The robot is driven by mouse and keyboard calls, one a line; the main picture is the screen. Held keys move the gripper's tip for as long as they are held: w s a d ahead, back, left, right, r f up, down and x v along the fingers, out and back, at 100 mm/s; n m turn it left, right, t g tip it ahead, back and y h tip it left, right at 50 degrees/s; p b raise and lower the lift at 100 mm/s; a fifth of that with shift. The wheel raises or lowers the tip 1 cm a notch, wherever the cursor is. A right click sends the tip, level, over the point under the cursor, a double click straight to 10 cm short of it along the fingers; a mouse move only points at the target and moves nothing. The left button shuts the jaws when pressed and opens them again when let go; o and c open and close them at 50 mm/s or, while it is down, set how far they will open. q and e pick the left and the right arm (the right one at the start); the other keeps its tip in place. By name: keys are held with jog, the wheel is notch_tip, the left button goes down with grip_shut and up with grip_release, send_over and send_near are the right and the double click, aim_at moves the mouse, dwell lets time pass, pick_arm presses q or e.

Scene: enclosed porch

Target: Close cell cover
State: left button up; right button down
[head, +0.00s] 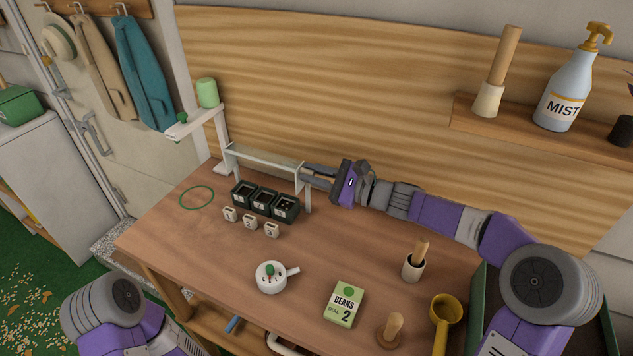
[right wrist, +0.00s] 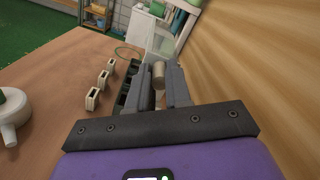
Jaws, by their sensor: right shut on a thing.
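Three black cells (head: 263,201) stand in a row on the wooden table, with dark contents in the right one. A pale bar-like cover (head: 262,157) on white uprights stands raised behind them. My right gripper (head: 308,174) reaches in from the right to the bar's right end. In the right wrist view its fingers (right wrist: 159,85) close around a tan cylindrical handle (right wrist: 159,74); whether this joins the cover cannot be told. The cells (right wrist: 124,88) are partly hidden by the left finger there. My left gripper is out of the head view; only that arm's upper part shows.
Small numbered tags (head: 250,222) stand before the cells. Nearer are a white dial pot (head: 271,277), a green BEANS box (head: 343,303), a wooden-handled tool in a cup (head: 413,265) and a yellow scoop (head: 445,315). A green ring (head: 197,197) lies left, on clear tabletop.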

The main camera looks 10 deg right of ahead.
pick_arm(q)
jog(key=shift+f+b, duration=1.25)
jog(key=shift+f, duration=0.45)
pick_arm(e)
jog(key=shift+s+a+f+n, duration=0.3)
jog(key=shift+s+n, duration=0.15)
jog(key=shift+n, duration=0.55)
jog(key=c, duration=1.1)
grip_release()
jog(key=shift+o, duration=0.2)
jog(key=shift+d, duration=0.1)
pick_arm(q)
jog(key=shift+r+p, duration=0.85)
jog(key=shift+p, duration=0.05)
pick_arm(e)
jog(key=v, duration=0.7)
jog(key=shift+s, duration=0.15)
jog(key=shift+d, duration=0.15)
